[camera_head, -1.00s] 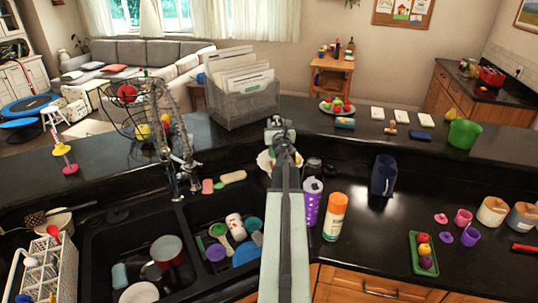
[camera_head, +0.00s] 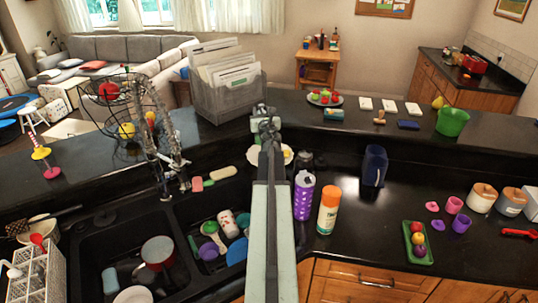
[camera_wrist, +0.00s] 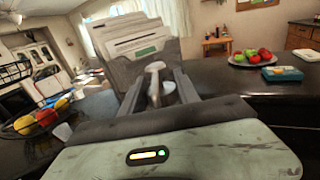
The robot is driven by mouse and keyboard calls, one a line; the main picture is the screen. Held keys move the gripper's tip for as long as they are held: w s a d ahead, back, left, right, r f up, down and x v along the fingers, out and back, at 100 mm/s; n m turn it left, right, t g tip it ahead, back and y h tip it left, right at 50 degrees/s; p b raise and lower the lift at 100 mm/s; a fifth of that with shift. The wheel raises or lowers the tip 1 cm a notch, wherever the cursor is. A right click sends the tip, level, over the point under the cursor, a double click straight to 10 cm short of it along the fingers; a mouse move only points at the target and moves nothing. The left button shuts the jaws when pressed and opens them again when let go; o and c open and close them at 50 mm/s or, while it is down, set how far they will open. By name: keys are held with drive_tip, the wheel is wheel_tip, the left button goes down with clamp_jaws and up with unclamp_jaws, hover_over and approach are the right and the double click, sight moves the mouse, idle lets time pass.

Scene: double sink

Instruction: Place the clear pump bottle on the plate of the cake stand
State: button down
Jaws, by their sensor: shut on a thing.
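My gripper (camera_head: 265,122) is shut on the clear pump bottle (camera_wrist: 155,78), whose pale pump head shows between the fingers in the wrist view. Most of the bottle's body is hidden by the gripper. In the head view the gripper is beyond the sink, in front of the raised ledge. A pale round plate (camera_head: 252,156), which looks like the cake stand's, shows on both sides of my arm, lower in the picture than the gripper. Its middle and any stem are hidden. I cannot tell the height of the bottle over it.
A grey file holder (camera_head: 228,98) stands on the ledge close behind the gripper. A wire fruit basket (camera_head: 125,125) is to the left.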

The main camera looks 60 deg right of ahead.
drive_tip(key=x, duration=0.7)
wheel_tip(320, 180, down, 12)
drive_tip(key=b, duration=1.1)
drive_tip(key=shift+d+r, duration=0.25)
drive_tip(key=c, duration=0.9)
unclamp_jaws()
drive_tip(key=shift+s, duration=0.1)
drive_tip(key=shift+r, duration=0.1)
drive_tip(key=v, duration=1.2)
drive_tip(key=shift+r, duration=0.3)
